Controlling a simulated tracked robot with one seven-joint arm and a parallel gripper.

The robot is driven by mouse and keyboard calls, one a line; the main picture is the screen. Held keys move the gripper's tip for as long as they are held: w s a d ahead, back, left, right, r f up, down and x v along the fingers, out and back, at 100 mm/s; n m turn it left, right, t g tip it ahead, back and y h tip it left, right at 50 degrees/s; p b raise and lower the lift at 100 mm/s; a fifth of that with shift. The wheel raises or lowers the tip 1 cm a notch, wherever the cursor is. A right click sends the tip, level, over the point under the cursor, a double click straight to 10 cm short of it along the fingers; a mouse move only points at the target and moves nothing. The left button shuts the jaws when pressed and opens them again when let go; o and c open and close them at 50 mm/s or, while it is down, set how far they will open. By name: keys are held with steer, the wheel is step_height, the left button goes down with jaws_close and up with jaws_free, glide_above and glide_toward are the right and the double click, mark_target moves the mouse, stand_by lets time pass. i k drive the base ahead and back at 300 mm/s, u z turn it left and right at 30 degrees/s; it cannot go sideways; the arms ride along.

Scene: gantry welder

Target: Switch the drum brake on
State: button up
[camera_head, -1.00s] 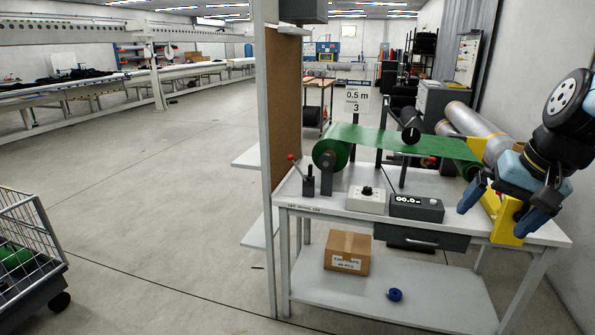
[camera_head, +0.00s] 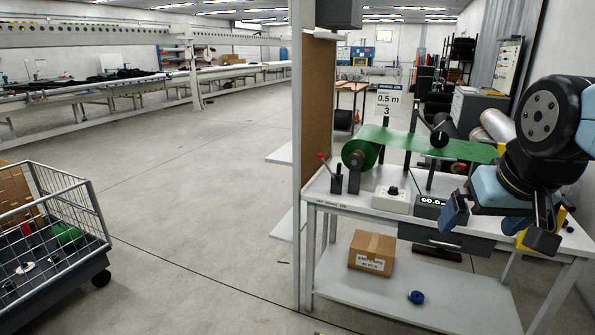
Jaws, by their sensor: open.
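A small dark lever unit (camera_head: 337,183) with a red-knobbed lever (camera_head: 321,157) stands at the left end of the workbench, beside the green roll (camera_head: 360,155). The lever leans to the left in the picture. No label marks it as the drum brake at this size. My gripper (camera_head: 498,226) is open and empty, with its fingers spread in front of the bench's right part. It is well to the right of the lever. It partly hides the digital display box (camera_head: 430,206) and the bench's right end.
A green belt (camera_head: 420,145) runs across the workbench (camera_head: 330,192). A white box with a black knob (camera_head: 392,199) stands between lever and display. A cardboard box (camera_head: 371,252) and blue tape roll (camera_head: 416,297) lie on the lower shelf.

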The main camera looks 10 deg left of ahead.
mark_target(320, 155)
steer(key=u, duration=2.1)
steer(key=k, duration=0.85)
steer(key=z, duration=1.45)
steer(key=i, duration=0.95)
steer(key=u, duration=0.05)
